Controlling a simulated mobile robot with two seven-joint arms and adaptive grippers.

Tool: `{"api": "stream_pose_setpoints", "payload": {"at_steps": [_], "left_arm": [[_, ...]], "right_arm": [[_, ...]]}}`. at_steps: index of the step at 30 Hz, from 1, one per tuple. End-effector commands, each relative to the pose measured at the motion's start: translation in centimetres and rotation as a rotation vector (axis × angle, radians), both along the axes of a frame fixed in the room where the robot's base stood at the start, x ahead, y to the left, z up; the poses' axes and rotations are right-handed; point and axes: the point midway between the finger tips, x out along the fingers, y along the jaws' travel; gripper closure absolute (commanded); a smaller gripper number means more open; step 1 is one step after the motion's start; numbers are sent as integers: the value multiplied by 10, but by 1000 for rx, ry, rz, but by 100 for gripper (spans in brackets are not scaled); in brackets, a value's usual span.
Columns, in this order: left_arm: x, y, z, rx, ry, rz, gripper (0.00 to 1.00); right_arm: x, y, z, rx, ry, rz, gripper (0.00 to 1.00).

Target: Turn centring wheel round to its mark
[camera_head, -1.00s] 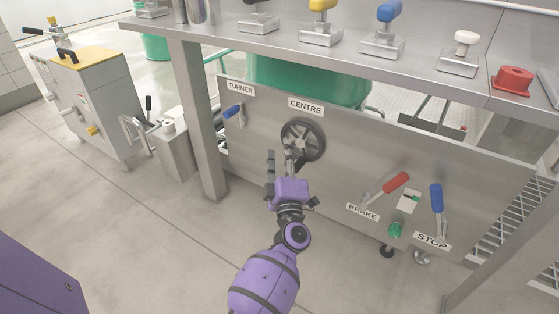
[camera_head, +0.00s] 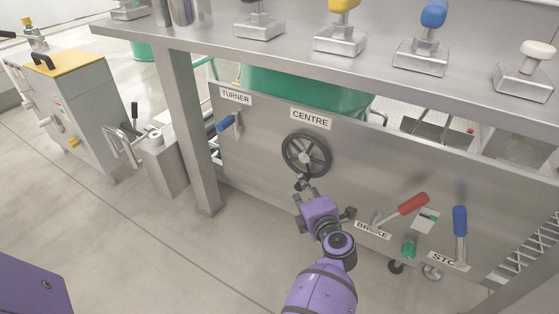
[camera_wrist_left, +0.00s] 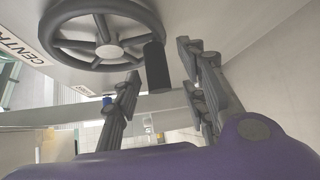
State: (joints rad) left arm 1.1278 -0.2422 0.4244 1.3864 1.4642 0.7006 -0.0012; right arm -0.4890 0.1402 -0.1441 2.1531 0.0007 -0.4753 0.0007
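My left gripper (camera_head: 304,187) is at the wheel's lower edge. In the left wrist view its two fingers (camera_wrist_left: 163,90) are spread apart, with the handle's end showing between them. No firm contact is visible. I cannot make out a mark on the wheel. My right gripper is not in view.
A blue turner lever (camera_head: 227,123) is left of the wheel. A red brake lever (camera_head: 412,204) and a blue stop lever (camera_head: 460,222) are at the lower right. A steel shelf (camera_head: 290,50) overhangs the panel, and a green drum (camera_head: 310,90) stands behind it.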

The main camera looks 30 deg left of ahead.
Motion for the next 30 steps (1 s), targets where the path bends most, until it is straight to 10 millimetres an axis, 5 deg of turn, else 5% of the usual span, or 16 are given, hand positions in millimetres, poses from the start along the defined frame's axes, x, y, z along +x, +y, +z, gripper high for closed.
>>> {"api": "stream_pose_setpoints", "payload": {"at_steps": [13, 22, 30], "left_arm": [[16, 9, 3, -2, -10, -2, 61], [16, 8, 3, -2, -11, -2, 99], [16, 8, 3, -2, -11, -3, 100]], "right_arm": [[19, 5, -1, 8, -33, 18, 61], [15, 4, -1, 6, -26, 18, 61], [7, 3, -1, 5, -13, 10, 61]]}}
